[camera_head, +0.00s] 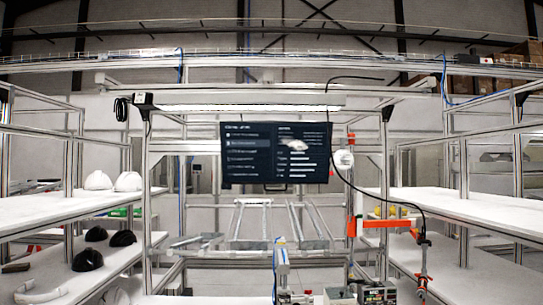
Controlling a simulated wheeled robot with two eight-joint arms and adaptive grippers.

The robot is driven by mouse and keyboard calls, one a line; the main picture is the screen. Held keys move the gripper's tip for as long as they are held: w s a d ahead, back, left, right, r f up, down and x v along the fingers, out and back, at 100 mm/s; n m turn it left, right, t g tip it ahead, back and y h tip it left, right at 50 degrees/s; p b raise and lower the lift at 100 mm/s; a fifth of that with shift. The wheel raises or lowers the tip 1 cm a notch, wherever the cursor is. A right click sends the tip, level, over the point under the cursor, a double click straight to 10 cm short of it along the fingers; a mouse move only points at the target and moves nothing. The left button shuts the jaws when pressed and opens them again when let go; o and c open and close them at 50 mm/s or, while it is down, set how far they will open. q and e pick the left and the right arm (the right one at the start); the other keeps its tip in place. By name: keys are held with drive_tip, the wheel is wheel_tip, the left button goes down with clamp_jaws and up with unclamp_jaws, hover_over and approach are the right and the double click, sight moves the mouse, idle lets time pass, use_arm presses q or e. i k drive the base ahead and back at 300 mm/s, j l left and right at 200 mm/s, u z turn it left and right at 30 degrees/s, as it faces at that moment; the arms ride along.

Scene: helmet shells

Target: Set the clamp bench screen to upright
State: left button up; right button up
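The clamp bench screen (235,171) is a dark, wide panel with white text and a helmet picture, at the centre of the head view. It faces me, mounted on the aluminium bench frame below a long lamp. Neither of my grippers is in view, and nothing touches the screen's front.
A long lamp (240,108) runs above the screen. An orange arm (388,224) and a hanging black cable are at the right. A white and blue device (282,266) stands in front. Shelves with white helmet shells (98,181) and black shells (88,260) flank the left.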

sight(253, 153)
drive_tip(key=i+l, duration=0.1)
drive_tip(key=i, duration=0.55)
drive_tip(key=i+l, duration=0.15)
drive_tip(key=i, duration=0.55)
drive_tip(key=i+l, duration=0.1)
drive_tip(key=i, duration=0.55)
